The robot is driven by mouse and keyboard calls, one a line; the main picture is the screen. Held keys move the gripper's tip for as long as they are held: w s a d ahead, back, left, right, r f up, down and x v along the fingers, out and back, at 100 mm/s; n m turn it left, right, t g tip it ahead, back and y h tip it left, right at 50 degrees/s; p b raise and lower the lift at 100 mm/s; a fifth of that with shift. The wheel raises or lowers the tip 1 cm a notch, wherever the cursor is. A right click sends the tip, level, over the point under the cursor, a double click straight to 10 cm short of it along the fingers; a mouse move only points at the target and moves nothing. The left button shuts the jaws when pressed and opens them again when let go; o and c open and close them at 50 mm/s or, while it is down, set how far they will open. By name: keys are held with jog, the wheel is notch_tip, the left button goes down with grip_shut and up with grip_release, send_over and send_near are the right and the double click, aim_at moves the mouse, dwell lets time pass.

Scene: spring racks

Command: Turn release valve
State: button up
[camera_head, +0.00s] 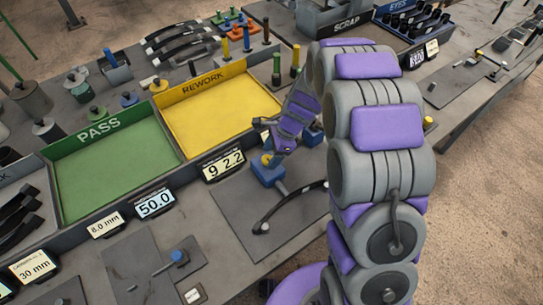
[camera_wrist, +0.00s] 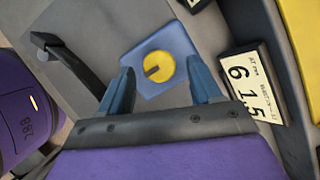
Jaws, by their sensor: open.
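The release valve looks to be a round yellow knob (camera_wrist: 154,67) with a dark slot, on a blue block (camera_wrist: 178,44). In the head view the blue block (camera_head: 267,175) sits on the bench in front of the yellow tray, partly hidden by my gripper. My gripper (camera_wrist: 160,70) is open, its two blue fingers on either side of the knob in the wrist view. No contact with the knob shows, and the height gap is hard to judge. In the head view my gripper (camera_head: 270,154) points down at the block.
A dark curved lever (camera_head: 290,207) lies beside the block and shows in the wrist view (camera_wrist: 72,62). A number display (camera_head: 223,165) stands close by, also in the wrist view (camera_wrist: 250,88). The green PASS tray (camera_head: 100,132) and yellow REWORK tray (camera_head: 205,82) lie behind.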

jog(key=shift+a+f, duration=0.3)
jog(key=shift+a, duration=0.2)
jog(key=shift+a+f, duration=0.25)
jog(key=shift+a, duration=0.25)
jog(key=shift+d+r, duration=0.1)
jog(key=shift+d, duration=1)
jog(key=shift+c, duration=2.1)
jog(key=shift+s+a, duration=0.1)
jog(key=shift+a, duration=0.5)
jog(key=c, duration=0.4)
jog(key=shift+d, duration=0.1)
jog(key=shift+c, duration=1)
